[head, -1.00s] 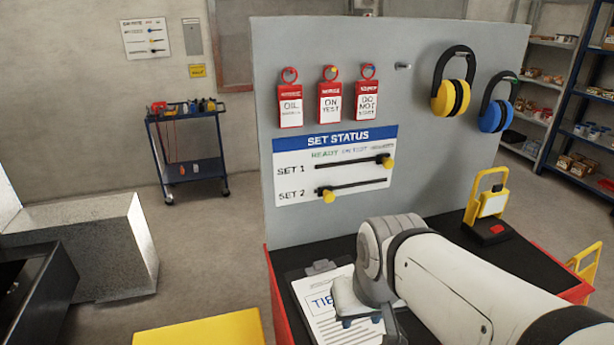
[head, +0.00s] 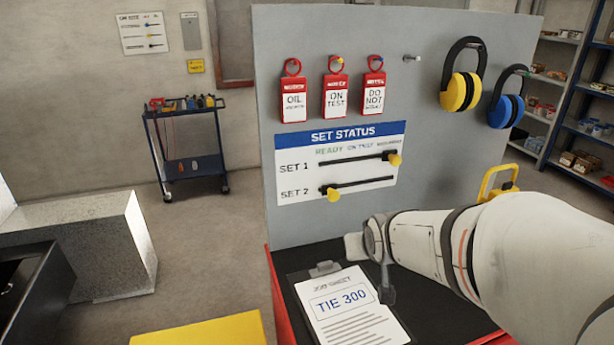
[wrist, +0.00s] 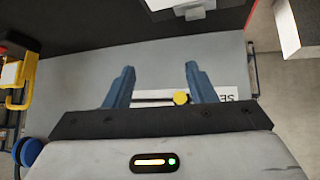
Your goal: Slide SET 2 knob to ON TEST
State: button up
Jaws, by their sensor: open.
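The SET STATUS board (head: 300,165) is on the upright grey panel, with READY, ON TEST (head: 361,148) and a third, blurred heading across it. The yellow SET 2 knob (head: 333,195) is at the left end of the lower slot (head: 365,183), about under READY. The yellow SET 1 knob (head: 394,159) is at the right end of the upper slot. In the wrist view, which is upside down, my gripper (wrist: 160,82) is open and empty. A yellow knob (wrist: 181,98), apparently SET 2's, shows between the fingers, apart from them. My fingers are not clear in the head view.
A clipboard job sheet (head: 350,305) lies on the black bench top below the board. Red tags (head: 336,97) hang above it; yellow (head: 460,92) and blue earmuffs (head: 506,110) hang at right. A yellow lamp (wrist: 15,75) stands to one side. The space before the board's left part is clear.

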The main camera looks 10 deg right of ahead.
jog(key=w+f+n+t+y+b, duration=0.15)
jog(key=w+t, duration=0.35)
jog(key=w, duration=0.5)
jog(key=t+y, duration=0.3)
jog(key=t, duration=0.1)
send_near(335, 198)
jog(key=d+x, duration=0.1)
jog(key=x, duration=0.2)
jog(key=shift+n, duration=0.35)
jog(key=x, duration=0.5)
jog(key=a+p+x, duration=0.1)
jog(key=x, duration=0.2)
jog(key=shift+s+r, duration=0.1)
jog(key=shift+s, duration=0.05)
jog(key=shift+c, duration=0.2)
grip_shut()
